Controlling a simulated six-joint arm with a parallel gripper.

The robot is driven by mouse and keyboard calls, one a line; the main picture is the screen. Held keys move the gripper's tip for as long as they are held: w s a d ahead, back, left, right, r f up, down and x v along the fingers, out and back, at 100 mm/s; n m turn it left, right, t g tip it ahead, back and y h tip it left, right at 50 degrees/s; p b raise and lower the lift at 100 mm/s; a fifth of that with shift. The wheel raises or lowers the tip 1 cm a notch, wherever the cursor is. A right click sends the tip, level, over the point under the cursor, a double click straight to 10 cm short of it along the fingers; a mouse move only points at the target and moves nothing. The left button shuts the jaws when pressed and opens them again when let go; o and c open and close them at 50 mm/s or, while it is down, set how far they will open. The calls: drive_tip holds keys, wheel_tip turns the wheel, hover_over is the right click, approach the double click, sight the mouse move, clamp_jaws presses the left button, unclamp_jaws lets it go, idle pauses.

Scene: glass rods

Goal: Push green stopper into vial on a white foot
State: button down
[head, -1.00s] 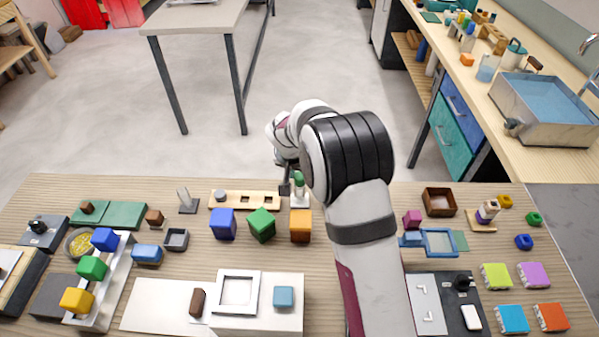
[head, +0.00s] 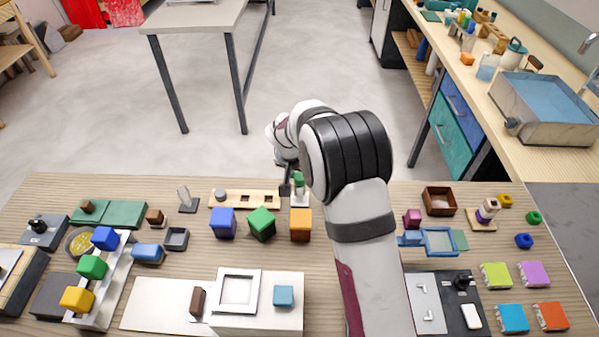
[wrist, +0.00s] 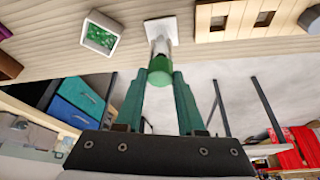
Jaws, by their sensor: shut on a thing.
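The green stopper (wrist: 160,70) is between the fingertips of my gripper (wrist: 161,77), which is shut on it. The clear vial (wrist: 158,45) stands upright on its white foot (wrist: 160,27), lined up with the stopper. The stopper meets the vial's mouth; how deep it sits I cannot tell. In the head view the green stopper (head: 299,178) shows above the white foot (head: 300,202), just left of my arm, which partly hides the gripper and vial.
A wooden board with holes (head: 245,199) lies just left of the vial. Blue (head: 223,223), green (head: 262,223) and orange (head: 301,226) blocks stand in front. In the wrist view a white container with green contents (wrist: 100,37) stands beside the foot.

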drive_tip(key=shift+f, duration=0.35)
drive_tip(key=c, duration=0.8)
unclamp_jaws()
drive_tip(key=v, duration=1.1)
drive_tip(key=shift+s, duration=0.1)
